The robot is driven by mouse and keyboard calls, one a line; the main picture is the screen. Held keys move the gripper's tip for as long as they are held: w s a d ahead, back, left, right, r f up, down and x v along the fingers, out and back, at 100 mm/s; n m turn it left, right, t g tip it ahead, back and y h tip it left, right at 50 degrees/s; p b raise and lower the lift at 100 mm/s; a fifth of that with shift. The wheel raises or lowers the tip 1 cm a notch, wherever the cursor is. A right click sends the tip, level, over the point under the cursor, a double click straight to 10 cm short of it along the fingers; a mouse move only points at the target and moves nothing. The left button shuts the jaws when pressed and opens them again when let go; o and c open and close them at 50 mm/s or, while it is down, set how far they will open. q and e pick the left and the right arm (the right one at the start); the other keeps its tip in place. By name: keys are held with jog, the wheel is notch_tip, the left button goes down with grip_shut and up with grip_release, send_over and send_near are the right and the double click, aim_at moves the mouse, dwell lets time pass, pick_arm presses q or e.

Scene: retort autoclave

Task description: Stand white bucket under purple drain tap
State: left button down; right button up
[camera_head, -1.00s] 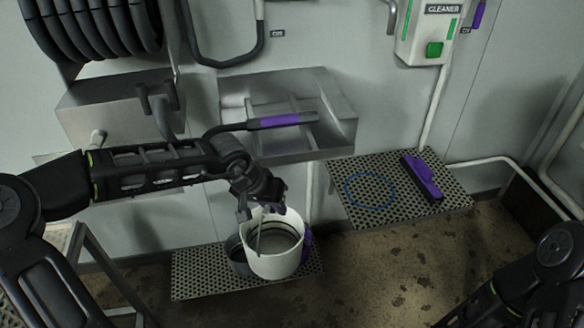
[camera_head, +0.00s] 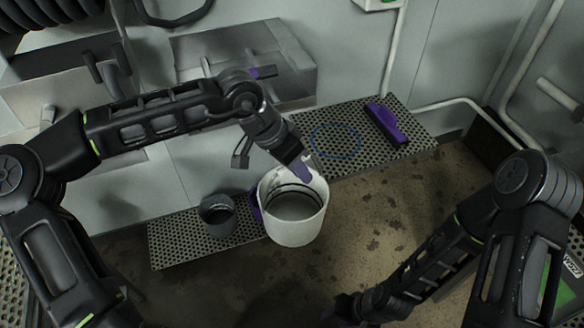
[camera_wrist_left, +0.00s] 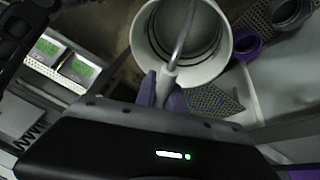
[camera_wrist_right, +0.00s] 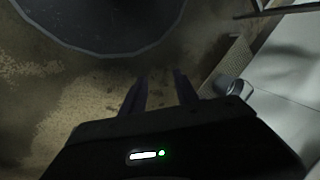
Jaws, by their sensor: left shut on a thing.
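The white bucket (camera_head: 290,234) hangs upright from my left gripper (camera_head: 303,168), beside and partly over the right end of the lower perforated step. In the left wrist view the purple fingers are shut on the grey bail of the bucket (camera_wrist_left: 211,70). My right gripper (camera_head: 345,308) is low and empty; in the right wrist view its fingers (camera_wrist_right: 160,88) stand apart. A purple-handled pipe (camera_head: 264,72) shows at the metal basin, partly behind my left arm. I cannot tell whether it is the drain tap.
A grey pot (camera_head: 217,216) stands on the lower perforated step (camera_head: 178,245), with a purple-rimmed piece (camera_head: 255,206) beside it. The higher perforated step (camera_head: 362,158) has a blue ring marking (camera_head: 336,141) and a purple brush-like object (camera_head: 386,123). Stained floor is clear in front.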

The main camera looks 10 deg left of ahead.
jog(key=shift+c, duration=0.7)
jog(key=shift+w+d+r+n, duration=0.15)
jog(key=shift+w+r+n, duration=0.2)
jog(key=shift+r+n, duration=0.05)
jog(key=w+d+r+n+g+h, duration=0.1)
jog(key=w+d+r+n, duration=0.2)
jog(key=r+n, duration=0.5)
jog(key=w+d+r+n+h, duration=0.25)
jog(key=d+r+n, duration=0.2)
jog(key=r, duration=0.65)
jog(key=w+a+r+t+y, duration=0.1)
jog(key=a+r, duration=0.3)
jog(key=a, duration=0.3)
jog(key=w+a+r+n+y, duration=0.1)
jog(key=w+a+r, duration=0.1)
jog(key=a+r, duration=0.2)
jog(key=w+a+r+n+t+y, duration=0.1)
jog(key=a+r, duration=0.4)
jog(key=a, duration=0.4)
jog(key=shift+w+a+r+t, duration=0.1)
jog(key=shift+w+a+t, duration=0.15)
jog(key=shift+a+t, duration=0.1)
